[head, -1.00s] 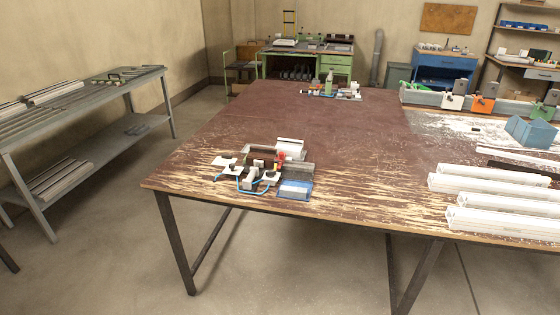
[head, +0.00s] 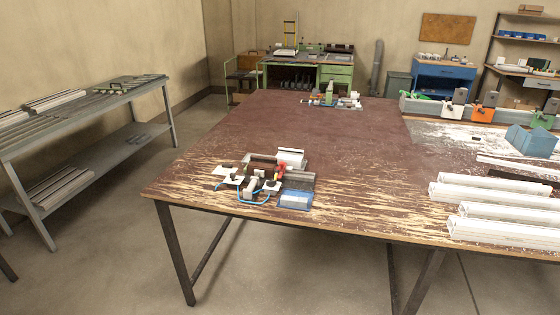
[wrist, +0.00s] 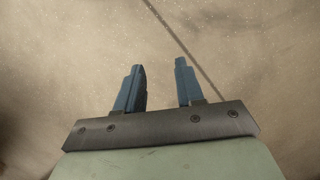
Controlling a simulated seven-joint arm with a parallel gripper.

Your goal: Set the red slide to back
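The near clamp fixture (head: 251,187) stands at the front left of the brown worktable, with white plates, a blue hose and a blue-edged block. A small red part (head: 280,171), perhaps the red slide, sits on it beside a white profile piece; it is too small to tell its setting. A second fixture (head: 333,99) stands at the table's far edge. My gripper (wrist: 160,66) shows only in the wrist view, its two blue fingers apart with nothing between them, over bare floor. It is away from the fixtures.
The worktable (head: 330,140) is bare between the two fixtures. White profiles (head: 494,190) lie at its right, with a blue block (head: 530,140) and orange and green clamps behind. A grey rack table (head: 90,105) stands at the left across free floor.

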